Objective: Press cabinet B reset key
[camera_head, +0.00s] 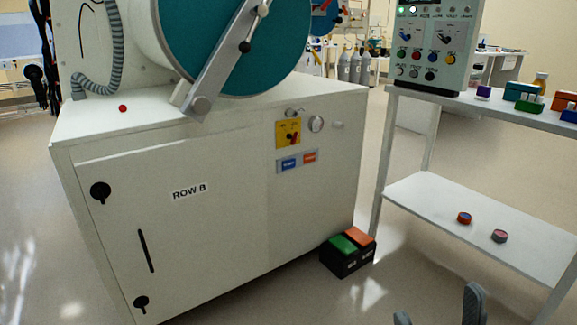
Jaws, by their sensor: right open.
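Cabinet B (230,240) is a large white cabinet at the left and centre, labelled "ROW B". On its front, at the upper right, a small grey plate carries a blue key (289,164) and an orange key (310,157) side by side. Their lettering is too small to read, so I cannot tell which is the reset key. My right gripper (438,305) shows at the bottom right edge, with two grey fingers apart and nothing visible between them. It is well below and right of the keys. My left gripper is out of view.
A yellow switch (288,133) sits just above the keys. A pedal box (347,263) with green and orange tops stands on the floor by the cabinet's right corner. A white two-level table (430,195) stands at the right, with a control panel (432,45) on top.

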